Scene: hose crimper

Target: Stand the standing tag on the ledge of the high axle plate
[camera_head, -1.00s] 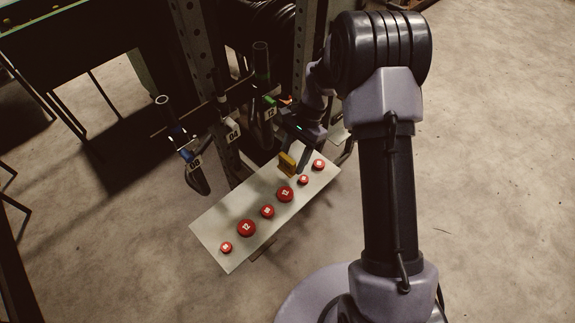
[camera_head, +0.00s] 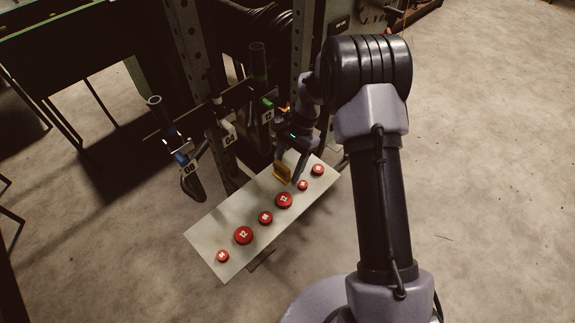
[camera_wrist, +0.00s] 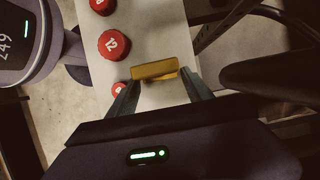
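A small yellow tag (camera_head: 282,173), which I take for the standing tag, is at the far edge of a pale board (camera_head: 215,232). It also shows in the wrist view (camera_wrist: 155,69). My gripper (camera_head: 290,161) is over the board's far right part. In the wrist view, its two dark fingers (camera_wrist: 159,76) are apart, one at each end of the tag; I cannot tell whether they touch it. Whether the tag rests on the board is unclear. I cannot make out which part is the high axle plate or its ledge.
Several red numbered discs lie along the board, among them a large 12 (camera_head: 243,235). Behind it stand dark tubes with blue (camera_head: 186,155), white (camera_head: 228,132) and green (camera_head: 267,104) parts, and perforated metal posts (camera_head: 190,45). Open concrete floor lies right of my arm.

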